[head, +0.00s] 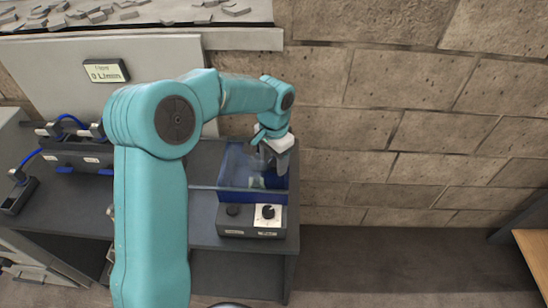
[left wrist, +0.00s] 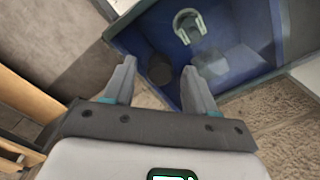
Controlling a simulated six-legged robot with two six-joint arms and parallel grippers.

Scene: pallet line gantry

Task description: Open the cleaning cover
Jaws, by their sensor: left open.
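A blue box-like unit (head: 228,166) stands at the right end of the dark bench; I cannot tell whether its blue face is a cover or an open tub. In front of it is a dark control box (head: 226,228) with a black knob and a white dial plate. My left gripper (head: 272,166) is over the blue unit, pointing down, and hides part of it. In the left wrist view my left gripper (left wrist: 158,68) is open and empty, with the blue unit (left wrist: 135,38) beyond its fingertips. A grey U-shaped piece (left wrist: 188,25) and a dark round patch show within the blue. My right gripper is out of view.
The dark bench (head: 205,232) carries black devices (head: 80,158) with blue cables at left. A small display (head: 106,71) is on the grey panel behind. A stone wall (head: 400,110) closes the back. Floor right of the bench is clear; a wooden edge (head: 535,255) stands far right.

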